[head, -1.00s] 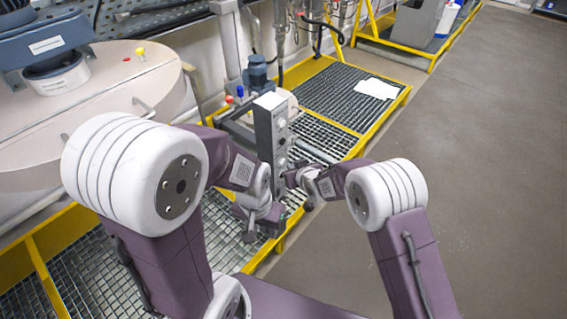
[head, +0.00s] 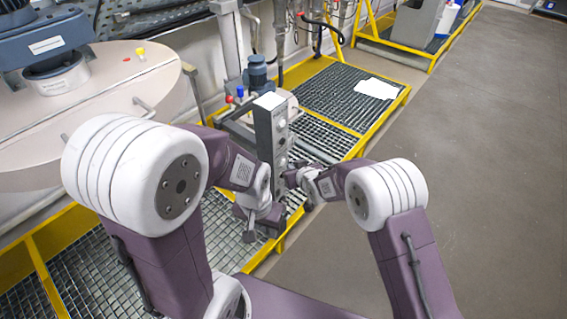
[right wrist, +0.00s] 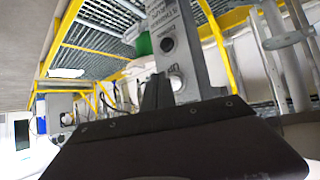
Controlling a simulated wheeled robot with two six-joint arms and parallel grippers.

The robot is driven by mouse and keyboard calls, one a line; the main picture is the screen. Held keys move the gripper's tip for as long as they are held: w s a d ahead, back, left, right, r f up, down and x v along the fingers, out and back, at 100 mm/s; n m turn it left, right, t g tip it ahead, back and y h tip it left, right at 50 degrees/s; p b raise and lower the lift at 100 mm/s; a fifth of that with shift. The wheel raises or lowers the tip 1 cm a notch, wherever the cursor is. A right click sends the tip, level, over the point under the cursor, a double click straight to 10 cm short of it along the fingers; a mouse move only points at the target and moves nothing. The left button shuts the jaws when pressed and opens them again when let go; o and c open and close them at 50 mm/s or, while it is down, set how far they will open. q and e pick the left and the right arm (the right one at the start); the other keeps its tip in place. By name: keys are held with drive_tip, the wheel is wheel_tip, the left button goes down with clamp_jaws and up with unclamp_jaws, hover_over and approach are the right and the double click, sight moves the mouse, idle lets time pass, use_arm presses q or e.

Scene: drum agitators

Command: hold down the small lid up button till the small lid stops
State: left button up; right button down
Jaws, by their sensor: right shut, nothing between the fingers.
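The grey control box (head: 271,135) stands upright on its post, with a column of buttons on its right-hand face. In the right wrist view the button panel (right wrist: 178,50) shows a white button (right wrist: 175,81) beside an upside-down "UP" label, and a black button (right wrist: 167,44) farther along. My right gripper (head: 290,178) is shut and empty at the panel's face. In the right wrist view its dark fingertips (right wrist: 158,90) are right beside the white button; I cannot tell whether they press it. My left gripper (head: 260,234) looks open and empty, low in front of the box. The small lid cannot be made out clearly.
A blue motor (head: 258,72) stands behind the box. A large beige vessel (head: 90,105) fills the left. Yellow-edged grating (head: 335,95) lies around the box, with a white sheet (head: 376,88) on it. The grey floor (head: 480,150) at right is clear.

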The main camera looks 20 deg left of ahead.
drive_tip(key=shift+a, duration=0.15)
idle(0.4)
drive_tip(key=shift+w+a, duration=0.15)
drive_tip(key=shift+a, duration=0.15)
